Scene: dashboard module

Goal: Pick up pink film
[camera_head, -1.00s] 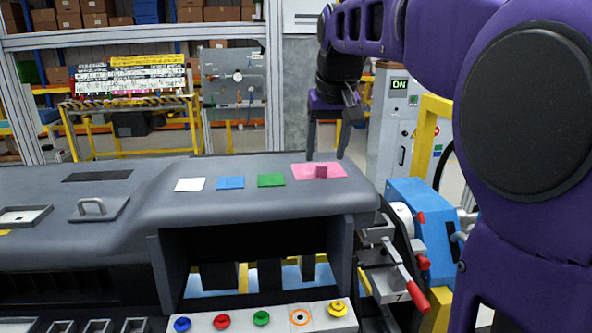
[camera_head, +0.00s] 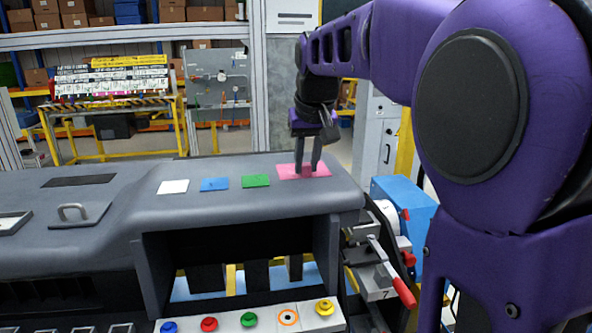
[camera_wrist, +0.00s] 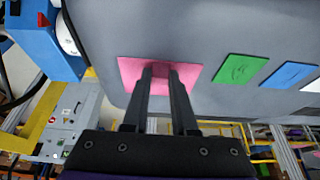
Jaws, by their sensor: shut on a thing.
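The pink film (camera_head: 287,171) lies flat on the grey top of the dashboard module near its right end, with a small darker pink tab standing up from it. My gripper (camera_head: 307,168) points down over the film, its two dark fingers shut on the tab. In the wrist view the film (camera_wrist: 189,76) spreads around the fingertips of my gripper (camera_wrist: 160,72). The tab is partly hidden between the fingers. The film shows flat against the surface.
Green (camera_head: 255,181), blue (camera_head: 214,184) and white (camera_head: 173,187) films lie in a row to the left on the dashboard module (camera_head: 240,208). A blue device with a red-handled lever (camera_head: 403,291) stands off its right end. Coloured buttons line the front below.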

